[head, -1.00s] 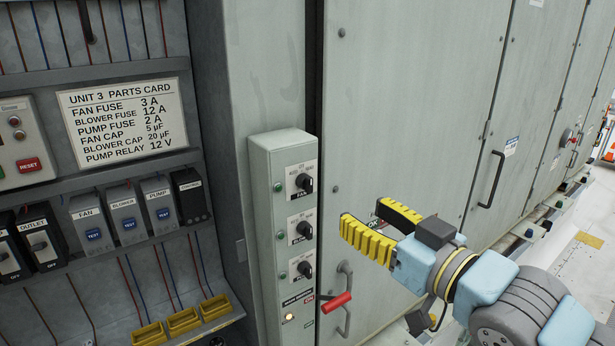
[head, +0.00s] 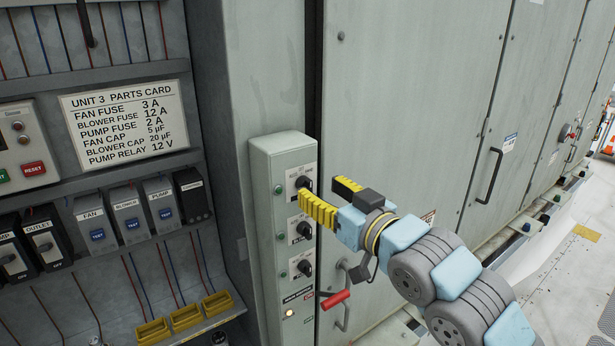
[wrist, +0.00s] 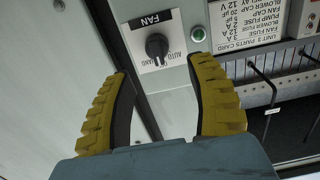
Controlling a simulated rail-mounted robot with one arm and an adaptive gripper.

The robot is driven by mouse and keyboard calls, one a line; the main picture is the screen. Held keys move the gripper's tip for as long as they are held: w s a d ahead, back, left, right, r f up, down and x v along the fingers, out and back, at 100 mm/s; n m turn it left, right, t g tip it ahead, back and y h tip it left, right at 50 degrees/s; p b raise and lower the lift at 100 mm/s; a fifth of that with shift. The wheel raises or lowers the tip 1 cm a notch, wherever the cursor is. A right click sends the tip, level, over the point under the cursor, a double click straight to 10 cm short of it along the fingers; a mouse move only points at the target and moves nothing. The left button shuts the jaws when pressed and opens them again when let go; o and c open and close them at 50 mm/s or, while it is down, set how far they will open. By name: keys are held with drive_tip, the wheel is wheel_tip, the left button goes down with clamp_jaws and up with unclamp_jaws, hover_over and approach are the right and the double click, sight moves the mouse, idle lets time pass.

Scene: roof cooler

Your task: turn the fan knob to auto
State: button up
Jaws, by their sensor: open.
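The fan knob (head: 303,184) is the black top knob on the pale control box (head: 265,240). In the head view my gripper's near finger partly covers its plate. In the wrist view the fan knob (wrist: 156,46) sits upside down under its FAN label, with AUTO and HAND lettering beside it. My gripper (head: 325,197) is open, its yellow ridged fingers just in front of the box. In the wrist view the fingers (wrist: 162,88) stand on either side below the knob, with nothing between them. Contact with the knob does not show.
The blower knob (head: 303,230) and another knob (head: 304,267) are below on the same box. A red-handled lever (head: 336,300) sticks out at lower right. A parts card (head: 124,122) and a row of fuse modules are left. Grey cabinet doors stand right.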

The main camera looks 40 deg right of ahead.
sight(310, 182)
drive_tip(key=w, duration=0.1)
drive_tip(key=w+p, duration=0.1)
drive_tip(key=w, duration=0.1)
drive_tip(key=shift+w+d+r, duration=0.1)
drive_tip(key=shift+w+d, duration=0.1)
drive_tip(key=shift+w, duration=0.05)
drive_tip(key=shift+w+d, duration=0.15)
drive_tip(key=shift+w, duration=0.6)
clamp_jaws()
